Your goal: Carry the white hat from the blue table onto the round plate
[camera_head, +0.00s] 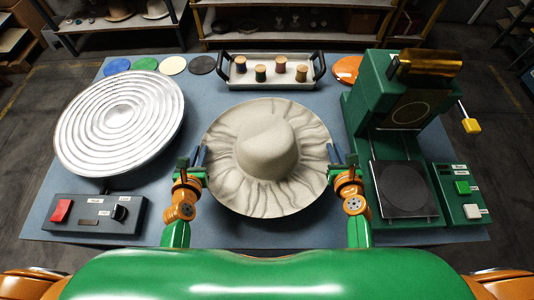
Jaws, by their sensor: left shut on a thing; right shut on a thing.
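The white hat (267,152), with a wide wavy brim, is in the middle of the blue table (285,232). I cannot tell whether its brim touches the table or is slightly above it. My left gripper (199,160) is shut on the left edge of the brim. My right gripper (336,157) is shut on the right edge of the brim. The fingertips are partly hidden at the brim. The round plate (120,122), silver with concentric rings, stands at the left of the table and is empty.
A control box (97,213) with a red switch sits in front of the plate. A green press (399,150) and a button box (462,195) stand at the right. A tray with thread spools (270,72) and several coloured discs (173,65) lie behind.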

